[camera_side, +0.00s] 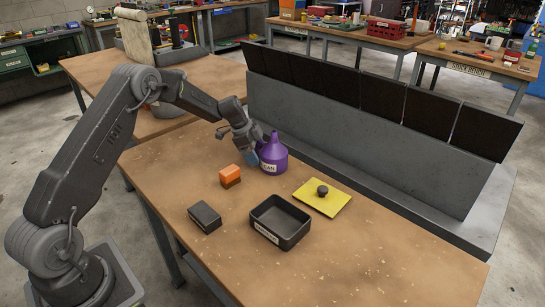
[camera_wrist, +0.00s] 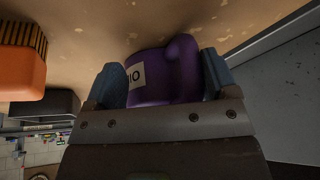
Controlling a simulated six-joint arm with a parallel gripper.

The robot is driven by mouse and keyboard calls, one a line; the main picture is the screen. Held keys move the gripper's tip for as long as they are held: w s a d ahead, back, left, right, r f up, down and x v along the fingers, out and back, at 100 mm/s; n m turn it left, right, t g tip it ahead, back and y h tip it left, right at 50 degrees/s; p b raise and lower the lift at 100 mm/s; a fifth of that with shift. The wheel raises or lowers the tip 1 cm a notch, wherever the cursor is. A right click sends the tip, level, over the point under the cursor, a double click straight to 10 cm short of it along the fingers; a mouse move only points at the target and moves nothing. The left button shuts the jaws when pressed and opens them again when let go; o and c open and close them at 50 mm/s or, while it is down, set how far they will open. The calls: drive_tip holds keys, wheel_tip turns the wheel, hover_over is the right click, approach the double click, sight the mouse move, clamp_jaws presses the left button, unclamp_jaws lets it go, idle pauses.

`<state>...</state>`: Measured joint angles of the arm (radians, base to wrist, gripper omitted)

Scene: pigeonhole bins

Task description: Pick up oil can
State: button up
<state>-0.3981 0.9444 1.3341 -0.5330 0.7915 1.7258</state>
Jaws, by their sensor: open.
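The oil can (camera_side: 273,156) is purple, with a tapered spout and a white label. It stands upright on the wooden table. My gripper (camera_side: 253,152) is at the can's left side in the side view. In the wrist view the purple can (camera_wrist: 160,80) lies between the two blue fingertips of my gripper (camera_wrist: 165,85), one on each side. The jaws are open around it. I cannot tell whether either finger touches the can. Part of the can is hidden by my gripper's body.
An orange and dark block (camera_side: 230,176) and a dark box (camera_side: 204,217) sit left of the can. An open black tray (camera_side: 279,240) and a yellow plate with a dark knob (camera_side: 322,205) are in front. A grey bin unit with black flaps (camera_side: 360,130) stands behind. The table's right front is clear.

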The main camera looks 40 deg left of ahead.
clamp_jaws()
idle(0.5)
